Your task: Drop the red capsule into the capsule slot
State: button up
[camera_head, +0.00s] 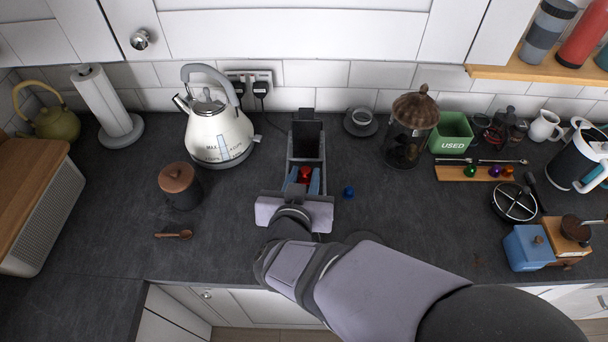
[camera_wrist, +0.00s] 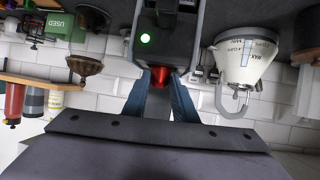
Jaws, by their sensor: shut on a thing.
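The red capsule (camera_head: 305,174) is between the blue fingers of my gripper (camera_head: 304,183), at the front of the dark coffee machine (camera_head: 307,134). My gripper is shut on it. In the wrist view, the red capsule (camera_wrist: 160,77) shows between the fingertips of my gripper (camera_wrist: 160,90), right by the machine's dark body (camera_wrist: 163,52), where a green light glows. I cannot tell whether the capsule touches the machine. The capsule slot itself cannot be made out in either view.
A blue capsule (camera_head: 349,192) lies on the worktop right of my gripper. A cream kettle (camera_head: 219,135) and copper-lidded canister (camera_head: 180,185) stand left. The front-left worktop is mostly clear.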

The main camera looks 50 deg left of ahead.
jog(key=shift+f, duration=0.15)
dwell(0.5)
jog(key=o, duration=1.1)
jog(key=shift+a+r+p, duration=0.15)
jog(key=shift+r+p, duration=0.6)
jog(key=shift+p, duration=0.25)
jog(key=shift+d+r+p, duration=0.2)
jog(key=shift+r+p, duration=0.95)
notch_tip(320, 180, up, 2)
jog(key=p, duration=0.2)
jog(key=shift+r+p, duration=0.15)
jog(key=shift+p, duration=0.25)
